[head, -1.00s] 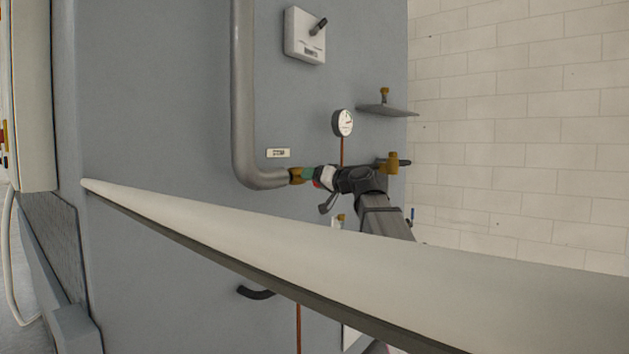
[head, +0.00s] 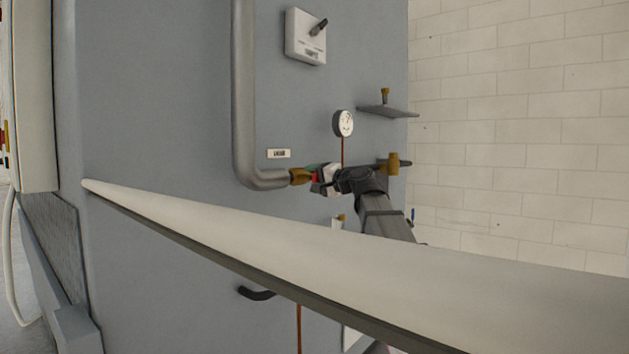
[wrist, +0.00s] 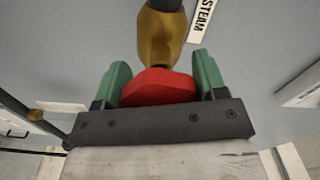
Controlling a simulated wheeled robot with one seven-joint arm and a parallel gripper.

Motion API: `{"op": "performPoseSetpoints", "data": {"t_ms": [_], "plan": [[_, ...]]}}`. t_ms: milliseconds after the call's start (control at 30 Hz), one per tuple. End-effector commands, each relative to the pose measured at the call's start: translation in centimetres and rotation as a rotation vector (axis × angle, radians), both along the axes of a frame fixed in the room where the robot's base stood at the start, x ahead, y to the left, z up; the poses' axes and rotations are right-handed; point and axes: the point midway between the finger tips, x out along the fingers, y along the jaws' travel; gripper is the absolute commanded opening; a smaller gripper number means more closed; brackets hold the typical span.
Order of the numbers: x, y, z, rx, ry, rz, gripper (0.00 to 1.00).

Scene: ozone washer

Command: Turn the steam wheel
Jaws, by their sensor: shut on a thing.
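The steam wheel (wrist: 158,86) is red and sits at the end of a brass fitting (wrist: 160,38) in the wrist view. In the head view the brass fitting (head: 300,176) ends the large grey pipe, and only a sliver of red shows beside it. My gripper (wrist: 160,82) has green fingers, one on each side of the red wheel, and is shut on it. In the head view my gripper (head: 316,174) is at the pipe's end, and my wrist hides most of the wheel. A label reading STEAM (wrist: 203,18) is beside the fitting.
A grey pipe (head: 243,100) runs down the grey panel. A round gauge (head: 343,123), a white box with a black lever (head: 305,38), a small shelf (head: 388,110) and a brass valve (head: 393,163) are nearby. A long pale bar (head: 330,250) crosses the foreground.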

Motion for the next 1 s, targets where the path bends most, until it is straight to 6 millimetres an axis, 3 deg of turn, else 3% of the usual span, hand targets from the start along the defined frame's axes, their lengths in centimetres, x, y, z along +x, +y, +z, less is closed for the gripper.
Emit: {"op": "performPoseSetpoints", "data": {"t_ms": [633, 667, 700, 1000], "plan": [[-0.09, -0.04, -0.09, 0.027, 0.038, 0.000, 0.41], [-0.09, -0.04, -0.09, 0.027, 0.037, -0.001, 0.75], [-0.09, -0.03, -0.09, 0.027, 0.037, -0.001, 0.88], [-0.09, -0.07, -0.03, 0.028, 0.037, 0.000, 0.91]]}}
